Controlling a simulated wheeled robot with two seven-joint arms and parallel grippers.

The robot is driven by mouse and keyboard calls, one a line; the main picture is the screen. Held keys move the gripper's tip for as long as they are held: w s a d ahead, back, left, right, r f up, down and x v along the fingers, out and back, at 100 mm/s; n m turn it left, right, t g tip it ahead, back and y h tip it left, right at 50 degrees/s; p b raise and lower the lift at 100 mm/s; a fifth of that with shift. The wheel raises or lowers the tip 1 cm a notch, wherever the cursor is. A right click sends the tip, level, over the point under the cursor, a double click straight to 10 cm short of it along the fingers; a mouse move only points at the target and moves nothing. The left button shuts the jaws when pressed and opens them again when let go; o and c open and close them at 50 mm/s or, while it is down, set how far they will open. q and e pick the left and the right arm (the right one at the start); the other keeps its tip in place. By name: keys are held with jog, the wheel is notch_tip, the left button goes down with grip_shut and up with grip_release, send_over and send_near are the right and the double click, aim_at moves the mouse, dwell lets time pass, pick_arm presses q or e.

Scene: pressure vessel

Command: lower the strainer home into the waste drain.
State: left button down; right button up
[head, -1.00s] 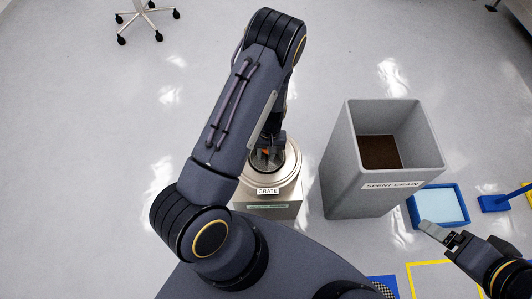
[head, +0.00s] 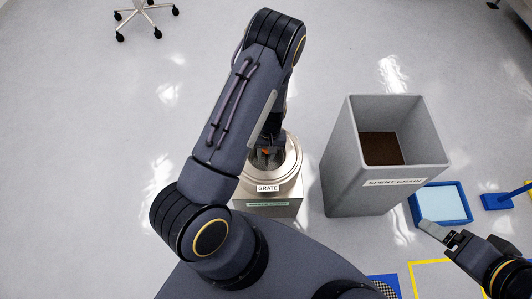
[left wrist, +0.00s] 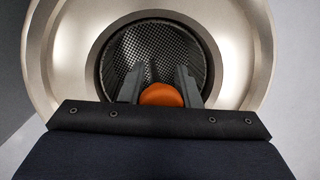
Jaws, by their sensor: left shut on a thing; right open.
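The waste drain is a round, pale metal bowl (left wrist: 235,45) on a box-shaped stand labelled GRATE (head: 268,188). The strainer (left wrist: 140,45), a dark mesh disc, shows inside the bowl's central opening in the left wrist view. My left gripper (left wrist: 162,85) is shut on the strainer's orange knob (left wrist: 161,96), and its fingers point down into the bowl. It also shows over the bowl in the head view (head: 266,152), partly hidden by my arm. I cannot tell whether the strainer is fully seated.
A tall grey bin (head: 345,170) labelled SPENT GRAIN, with brown matter inside, stands right of the drain. A blue tray (head: 464,198) with a pale lining and a blue object (head: 497,201) lie farther right. Yellow tape (head: 412,275) marks the floor at the lower right.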

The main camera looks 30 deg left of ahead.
pick_arm(q)
jog(key=shift+f+b, duration=0.35)
jog(key=shift+f, duration=0.15)
jog(key=c, duration=1)
grip_release()
jog(key=shift+r, duration=0.1)
jog(key=shift+r, duration=0.1)
jog(key=r+p, duration=0.1)
jog(key=r, duration=0.2)
jog(key=w+r+p, duration=0.1)
jog(key=r, duration=0.2)
jog(key=shift+w+r, duration=0.1)
jog(key=shift+w, duration=0.05)
jog(key=shift+w+r+p, duration=0.15)
jog(key=shift+r+p, duration=0.15)
jog(key=shift+r, duration=0.3)
